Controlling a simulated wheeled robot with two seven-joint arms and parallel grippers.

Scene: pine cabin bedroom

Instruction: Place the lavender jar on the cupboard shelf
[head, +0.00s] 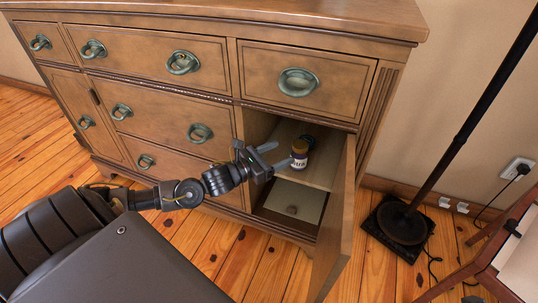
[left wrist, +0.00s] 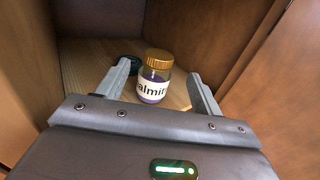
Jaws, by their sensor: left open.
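The lavender jar (head: 300,152) has a gold lid, a white label and purple contents. It stands upright on the wooden cupboard shelf (head: 318,172), inside the right compartment. My left gripper (head: 279,156) reaches in through the opening with its fingers open. In the left wrist view the jar (left wrist: 154,80) stands just beyond and between the spread fingertips (left wrist: 159,70). No finger visibly grips it. My right gripper is not in view.
A dark green round item (left wrist: 132,64) lies behind the jar on the shelf. The open cupboard door (head: 337,220) bounds the opening on the right. A lower compartment (head: 293,201) lies below the shelf. A black floor lamp (head: 402,222) stands farther right.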

